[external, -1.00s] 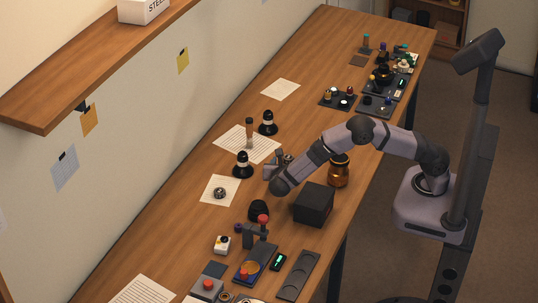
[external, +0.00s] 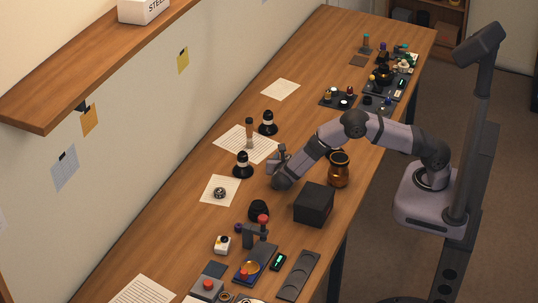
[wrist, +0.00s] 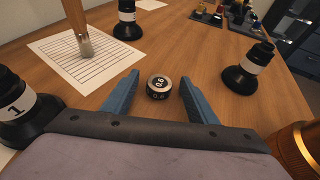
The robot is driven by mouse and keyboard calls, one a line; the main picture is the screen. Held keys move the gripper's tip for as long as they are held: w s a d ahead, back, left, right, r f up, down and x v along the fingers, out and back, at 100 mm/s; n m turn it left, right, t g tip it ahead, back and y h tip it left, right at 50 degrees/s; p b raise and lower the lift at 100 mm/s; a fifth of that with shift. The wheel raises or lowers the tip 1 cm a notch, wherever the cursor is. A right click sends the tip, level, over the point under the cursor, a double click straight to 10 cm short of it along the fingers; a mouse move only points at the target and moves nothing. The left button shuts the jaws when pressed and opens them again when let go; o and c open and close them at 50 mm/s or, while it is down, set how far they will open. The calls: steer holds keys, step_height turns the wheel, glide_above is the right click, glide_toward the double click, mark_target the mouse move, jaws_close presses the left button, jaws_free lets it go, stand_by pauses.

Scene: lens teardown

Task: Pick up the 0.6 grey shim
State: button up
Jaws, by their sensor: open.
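The 0.6 shim (wrist: 158,87) is a small dark round piece with a pale "0.6" label on its top and side. It lies on the wooden table in the wrist view, between and slightly ahead of my fingers. My gripper (wrist: 160,79) is open, with one blue finger on each side of the shim and bare wood showing in both gaps. In the external view my gripper (external: 281,158) is low over the table, and I cannot make out the shim there.
A banded black jar (wrist: 248,71) stands right of the shim, and another (wrist: 127,21) behind it. A jar marked "1" (wrist: 20,108) is close at left. A brush (wrist: 82,35) stands on lined paper (wrist: 55,62). An amber jar (external: 339,173) and black box (external: 314,205) are near my arm.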

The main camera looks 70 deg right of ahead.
steer(key=c, duration=1.2)
steer(key=shift+o, duration=0.2)
step_height(320, 180, up, 9)
steer(key=shift+r+b, duration=0.1)
steer(key=shift+b, duration=0.55)
steer(key=shift+s+d+r, duration=0.1)
steer(key=shift+r, duration=0.35)
